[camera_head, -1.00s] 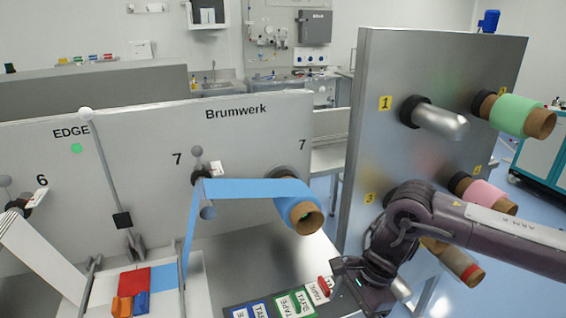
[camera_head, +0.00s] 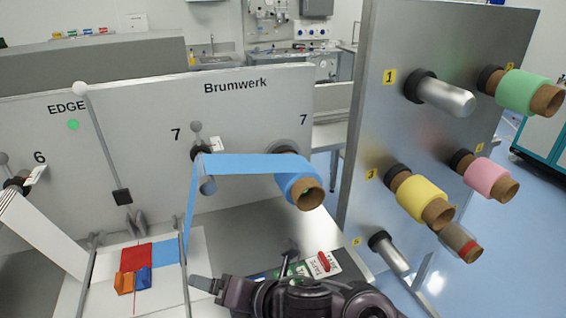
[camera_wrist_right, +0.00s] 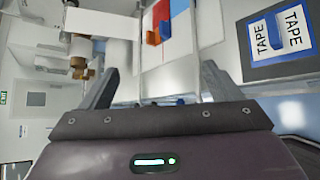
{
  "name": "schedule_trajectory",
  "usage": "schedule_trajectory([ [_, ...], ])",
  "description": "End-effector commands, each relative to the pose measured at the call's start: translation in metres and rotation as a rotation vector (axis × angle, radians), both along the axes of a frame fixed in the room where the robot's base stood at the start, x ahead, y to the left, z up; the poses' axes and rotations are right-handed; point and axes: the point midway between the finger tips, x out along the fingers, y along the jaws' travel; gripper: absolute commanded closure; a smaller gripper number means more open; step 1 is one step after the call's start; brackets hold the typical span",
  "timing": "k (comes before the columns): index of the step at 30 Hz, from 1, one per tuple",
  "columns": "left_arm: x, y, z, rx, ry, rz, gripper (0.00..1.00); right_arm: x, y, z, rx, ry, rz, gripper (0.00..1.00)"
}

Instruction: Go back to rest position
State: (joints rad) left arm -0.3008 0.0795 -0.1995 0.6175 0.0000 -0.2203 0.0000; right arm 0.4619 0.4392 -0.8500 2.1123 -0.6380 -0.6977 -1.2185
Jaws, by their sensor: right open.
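My right gripper (camera_head: 247,270) is low at the bottom centre of the head view, above the front of the bench. Its two dark fingers are spread apart. In the right wrist view the gripper (camera_wrist_right: 157,84) is open, with nothing between the fingers. My left gripper is not in view.
Orange and blue blocks (camera_head: 124,284) (camera_head: 143,277) sit on the left. Blue web runs from a roll (camera_head: 297,182). A steel panel (camera_head: 365,120) with several rolls stands right.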

Motion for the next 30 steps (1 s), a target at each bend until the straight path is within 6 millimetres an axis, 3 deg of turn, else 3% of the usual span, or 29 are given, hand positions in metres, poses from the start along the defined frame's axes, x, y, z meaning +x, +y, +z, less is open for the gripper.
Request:
schedule_trajectory([
  [4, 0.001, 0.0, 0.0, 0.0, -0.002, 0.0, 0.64, 0.015, -0.044, 0.003, 0.295, 0.38, -0.472, 0.16],
  [8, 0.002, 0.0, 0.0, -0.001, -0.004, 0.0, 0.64, 0.019, -0.109, -0.02, 0.536, 0.714, -0.923, 0.16],
  [12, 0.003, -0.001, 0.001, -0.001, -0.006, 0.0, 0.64, -0.001, -0.179, -0.056, 0.746, 0.995, -1.372, 0.16],
  [15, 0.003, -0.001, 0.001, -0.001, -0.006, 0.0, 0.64, -0.022, -0.216, -0.078, 0.848, 1.121, -1.623, 0.16],
  [21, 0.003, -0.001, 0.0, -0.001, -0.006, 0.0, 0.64, -0.066, -0.268, -0.108, 0.991, 1.265, -2.013, 0.16],
  [27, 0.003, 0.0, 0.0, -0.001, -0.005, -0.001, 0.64, -0.113, -0.306, -0.128, 1.099, 1.331, -2.351, 0.16],
  [30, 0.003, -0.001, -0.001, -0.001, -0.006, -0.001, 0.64, -0.1, -0.302, -0.159, 1.082, 1.332, -2.339, 0.16],
])
